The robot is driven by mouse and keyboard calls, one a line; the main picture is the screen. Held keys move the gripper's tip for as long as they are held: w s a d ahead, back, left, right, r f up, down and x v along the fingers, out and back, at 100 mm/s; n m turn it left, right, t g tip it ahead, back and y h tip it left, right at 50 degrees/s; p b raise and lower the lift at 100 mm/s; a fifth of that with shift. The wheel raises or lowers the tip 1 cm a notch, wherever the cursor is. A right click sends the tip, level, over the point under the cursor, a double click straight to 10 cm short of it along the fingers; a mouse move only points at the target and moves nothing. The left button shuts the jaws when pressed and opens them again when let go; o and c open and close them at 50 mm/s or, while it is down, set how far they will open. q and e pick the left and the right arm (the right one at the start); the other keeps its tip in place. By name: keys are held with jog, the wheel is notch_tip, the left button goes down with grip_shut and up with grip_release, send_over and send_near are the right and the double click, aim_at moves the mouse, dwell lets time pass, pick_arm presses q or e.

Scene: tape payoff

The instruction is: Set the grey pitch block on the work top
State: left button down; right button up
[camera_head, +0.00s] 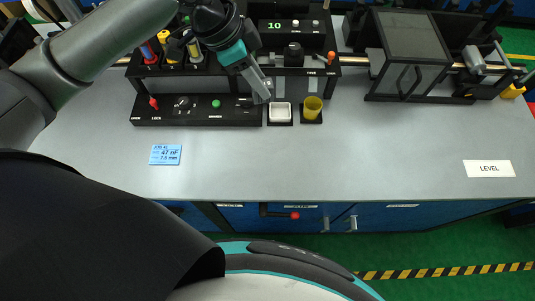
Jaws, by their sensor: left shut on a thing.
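My left gripper (262,91) reaches in from the upper left, with a teal band above its grey fingers. It is shut on a small grey piece at its tips, which looks like the grey pitch block; fingers and piece are hard to tell apart. The tips are at the right end of the black control panel (168,118), just left of a white square tray (280,112). Whether the piece touches anything below cannot be told. The grey work top (350,155) spreads in front. My right gripper is out of view.
A yellow cup (313,106) stands right of the tray. A dark machine with a "10" display (274,26) is behind. A clear-lidded box (410,55) stands at back right. A blue note (165,154) and a LEVEL label (489,168) lie on the top. Its middle is clear.

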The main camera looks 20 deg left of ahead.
pick_arm(q)
jog(key=shift+s+d+f+m+g+b, duration=0.15)
jog(key=shift+s+d+f+m+b, duration=0.4)
jog(key=shift+f, duration=2.95)
jog(key=shift+s+d+f+m+g+b, duration=0.25)
jog(key=shift+s+f+b, duration=0.45)
jog(key=shift+f, duration=2.75)
jog(key=shift+s+d+f+m+g+b, duration=0.1)
jog(key=shift+s+d+f+m+b, duration=0.35)
jog(key=shift+f, duration=3.05)
jog(key=shift+s+a, duration=0.1)
jog(key=shift+a, duration=0.1)
jog(key=c, duration=0.6)
grip_release()
jog(key=shift+f, duration=0.15)
jog(key=p+v, duration=0.1)
jog(key=v, duration=1.1)
jog(key=shift+s+a+p, duration=0.1)
jog(key=shift+a+p, duration=0.1)
jog(key=shift+p, duration=0.1)
